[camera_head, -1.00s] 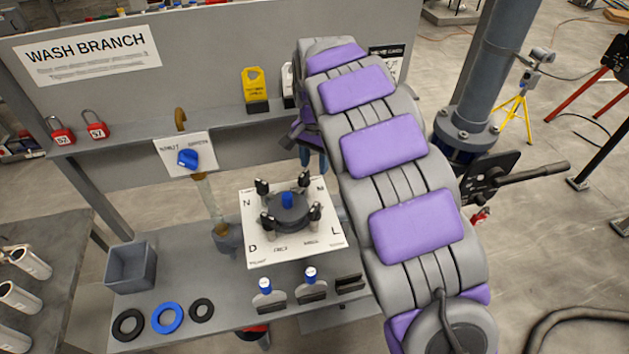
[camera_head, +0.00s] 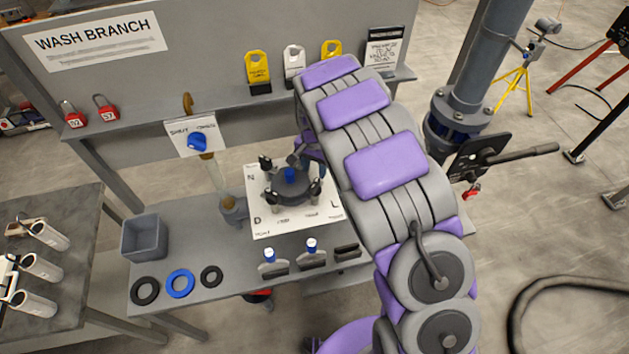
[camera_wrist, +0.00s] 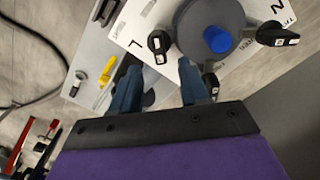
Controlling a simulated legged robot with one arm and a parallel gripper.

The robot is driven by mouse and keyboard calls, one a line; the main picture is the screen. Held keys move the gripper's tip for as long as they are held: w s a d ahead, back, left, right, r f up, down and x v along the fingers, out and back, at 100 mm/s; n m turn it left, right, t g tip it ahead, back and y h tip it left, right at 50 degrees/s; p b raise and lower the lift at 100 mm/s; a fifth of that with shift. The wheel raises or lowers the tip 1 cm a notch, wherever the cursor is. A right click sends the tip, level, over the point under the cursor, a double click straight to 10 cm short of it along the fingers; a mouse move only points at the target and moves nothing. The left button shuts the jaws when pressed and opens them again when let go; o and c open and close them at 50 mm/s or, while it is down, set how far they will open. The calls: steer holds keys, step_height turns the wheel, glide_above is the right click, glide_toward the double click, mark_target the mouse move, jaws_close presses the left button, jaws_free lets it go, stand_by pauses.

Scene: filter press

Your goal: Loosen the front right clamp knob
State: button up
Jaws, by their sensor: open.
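A dark round housing (camera_head: 287,186) with a blue cap (camera_head: 290,175) sits on a white lettered plate (camera_head: 262,224), with black clamp knobs around it. The front right knob (camera_head: 314,190) is beside the letter L. In the wrist view, the knob by the L (camera_wrist: 159,42) lies beyond the gap between my fingertips, apart from them. Another knob (camera_wrist: 210,82) is close beside the right-hand finger; I cannot tell whether they touch. My gripper (camera_wrist: 158,68) is open and empty, with blue-grey fingers. In the head view my arm largely hides it behind the housing's right side.
A blue valve handle (camera_head: 197,142) and a pipe stand left of the plate. Two blue-topped items (camera_head: 311,248) stand along the bench front. A grey bin (camera_head: 144,237) and rings (camera_head: 180,283) are at left. A back panel (camera_head: 230,45) rises behind.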

mark_target(315, 182)
step_height(315, 182, down, 8)
steer(key=shift+r+p, duration=0.1)
steer(key=shift+p, duration=0.3)
steer(key=shift+c, duration=0.4)
jaws_close()
